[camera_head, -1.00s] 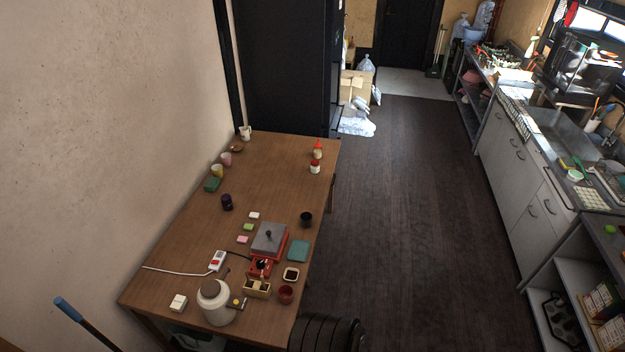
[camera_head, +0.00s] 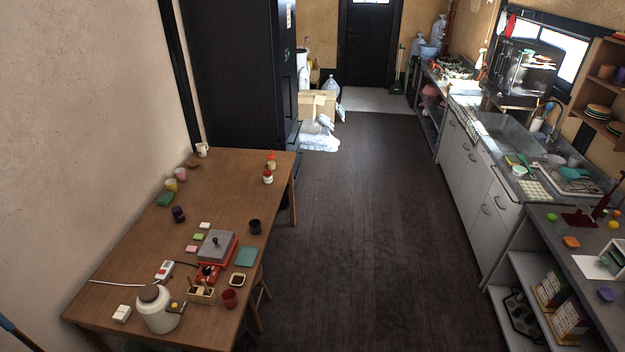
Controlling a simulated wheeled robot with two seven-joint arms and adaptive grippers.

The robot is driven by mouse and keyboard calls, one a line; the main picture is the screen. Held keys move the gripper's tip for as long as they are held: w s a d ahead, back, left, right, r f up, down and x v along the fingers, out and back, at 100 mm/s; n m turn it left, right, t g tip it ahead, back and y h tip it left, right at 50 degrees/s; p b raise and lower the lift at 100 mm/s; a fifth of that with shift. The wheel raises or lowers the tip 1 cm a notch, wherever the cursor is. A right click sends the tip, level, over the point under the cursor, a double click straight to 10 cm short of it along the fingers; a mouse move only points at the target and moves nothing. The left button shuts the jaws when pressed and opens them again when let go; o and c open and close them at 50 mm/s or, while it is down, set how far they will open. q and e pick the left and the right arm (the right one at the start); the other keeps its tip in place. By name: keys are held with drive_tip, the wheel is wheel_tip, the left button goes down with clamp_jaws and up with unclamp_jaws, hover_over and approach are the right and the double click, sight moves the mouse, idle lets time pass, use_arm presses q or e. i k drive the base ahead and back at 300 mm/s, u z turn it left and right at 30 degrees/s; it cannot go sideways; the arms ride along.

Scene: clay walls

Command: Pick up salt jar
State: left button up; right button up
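A small white jar with a red lid (camera_head: 268,177) stands upright near the right edge of the wooden table, towards its far end. It may be the salt jar, but its label is too small to read. A red-topped bottle (camera_head: 271,161) stands just behind it. Neither of my grippers shows in the head view.
The wooden table (camera_head: 140,240) also holds a grey-and-red grill (camera_head: 215,246), a white pot (camera_head: 157,309), cups and small boxes. A stool (camera_head: 262,295) stands at its right side. The dark floor (camera_head: 350,230) is open between table and kitchen counter (camera_head: 465,160).

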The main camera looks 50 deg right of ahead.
sight(267, 177)
drive_tip(key=z, duration=0.6)
drive_tip(key=i, duration=0.5)
drive_tip(key=z, duration=0.7)
drive_tip(key=i, duration=0.5)
drive_tip(key=z, duration=0.1)
